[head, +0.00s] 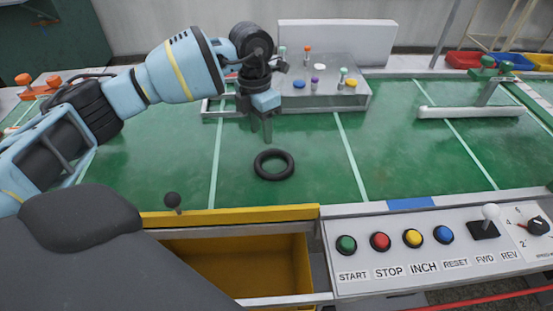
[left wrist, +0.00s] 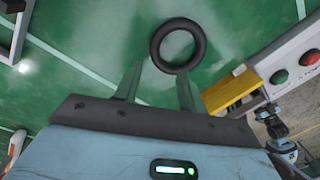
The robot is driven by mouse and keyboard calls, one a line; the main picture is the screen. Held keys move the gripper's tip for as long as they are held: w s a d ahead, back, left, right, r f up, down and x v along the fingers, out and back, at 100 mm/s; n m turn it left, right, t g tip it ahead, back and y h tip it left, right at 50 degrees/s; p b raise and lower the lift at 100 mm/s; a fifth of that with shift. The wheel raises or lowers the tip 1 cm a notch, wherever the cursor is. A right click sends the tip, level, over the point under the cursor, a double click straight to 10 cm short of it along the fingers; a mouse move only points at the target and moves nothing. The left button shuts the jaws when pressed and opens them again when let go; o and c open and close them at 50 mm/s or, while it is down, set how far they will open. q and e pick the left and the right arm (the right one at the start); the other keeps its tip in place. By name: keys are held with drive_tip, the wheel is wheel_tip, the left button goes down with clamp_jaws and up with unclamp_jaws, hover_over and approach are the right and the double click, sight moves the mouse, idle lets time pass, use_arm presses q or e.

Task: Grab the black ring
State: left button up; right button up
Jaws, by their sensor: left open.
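The black ring (head: 257,166) lies flat on the green table surface, near its front edge in the head view. My left gripper (head: 261,136) points down above the table, a little behind and left of the ring. It is open and empty.
A grey block with coloured knobs (head: 325,97) stands behind my left gripper. A yellow drawer (head: 230,215) and a button panel (head: 400,272) lie along the front edge. A white bar (head: 470,112) is at the right. The green surface around the ring is clear.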

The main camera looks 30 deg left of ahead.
sight(263, 154)
use_arm(q)
drive_tip(key=shift+a+f, duration=0.15)
drive_tip(key=shift+a, duration=0.1)
drive_tip(key=shift+w+d+f, duration=0.1)
drive_tip(key=shift+d+f, duration=0.1)
drive_tip(key=shift+f, duration=1.55)
drive_tip(key=shift+d+f, duration=0.15)
drive_tip(key=shift+f, duration=1.6)
clamp_jaws()
